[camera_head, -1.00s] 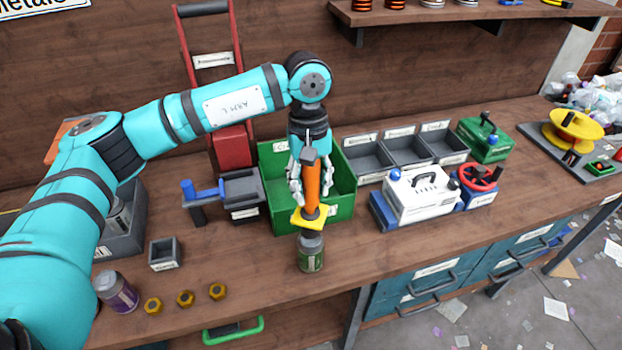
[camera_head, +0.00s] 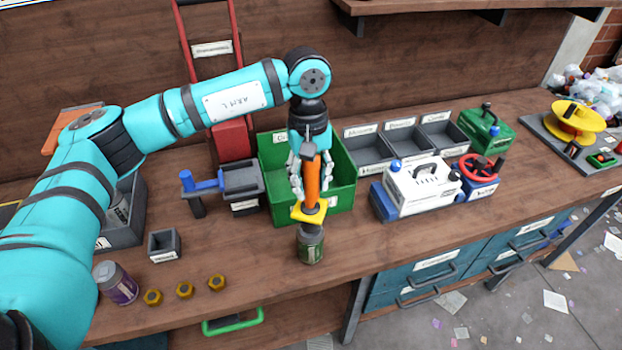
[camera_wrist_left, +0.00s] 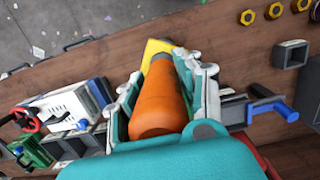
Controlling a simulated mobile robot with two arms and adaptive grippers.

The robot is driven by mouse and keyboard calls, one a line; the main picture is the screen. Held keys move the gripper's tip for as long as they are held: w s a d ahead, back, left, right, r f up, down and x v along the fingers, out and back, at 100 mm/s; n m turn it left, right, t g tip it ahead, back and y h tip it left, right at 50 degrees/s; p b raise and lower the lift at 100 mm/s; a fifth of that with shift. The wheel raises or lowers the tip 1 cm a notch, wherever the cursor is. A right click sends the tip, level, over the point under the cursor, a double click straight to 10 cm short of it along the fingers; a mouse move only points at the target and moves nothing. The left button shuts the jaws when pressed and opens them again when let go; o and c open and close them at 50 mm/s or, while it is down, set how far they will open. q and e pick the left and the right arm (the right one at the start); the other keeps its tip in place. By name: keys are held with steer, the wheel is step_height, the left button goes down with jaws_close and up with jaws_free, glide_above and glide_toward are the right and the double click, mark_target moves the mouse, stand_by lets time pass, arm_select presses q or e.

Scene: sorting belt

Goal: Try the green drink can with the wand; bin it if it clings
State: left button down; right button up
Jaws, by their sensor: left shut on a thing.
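My left gripper (camera_head: 309,190) is shut on the wand, gripping its orange handle (camera_head: 312,182). The wand points down and ends in a yellow plate (camera_head: 309,213). The green drink can (camera_head: 311,248) stands upright on the bench directly below the plate. The plate hides part of the can's top, and I cannot tell whether they touch. In the left wrist view the orange handle (camera_wrist_left: 160,102) lies between the fingers, with the yellow plate (camera_wrist_left: 157,50) beyond; the can is hidden there. My right gripper is not in view.
A green bin (camera_head: 343,201) stands just behind the wand. Grey trays (camera_head: 375,169) and a white device (camera_head: 421,190) are to the right. A purple can (camera_head: 117,283), brass nuts (camera_head: 185,290) and a small grey box (camera_head: 164,245) are to the left. Bench right of the can is clear.

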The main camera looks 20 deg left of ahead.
arm_select(q)
steer(key=shift+f+b, duration=0.3)
steer(key=shift+r, duration=0.15)
stand_by(0.6)
steer(key=shift+r+p, duration=1.4)
steer(key=shift+r, duration=2)
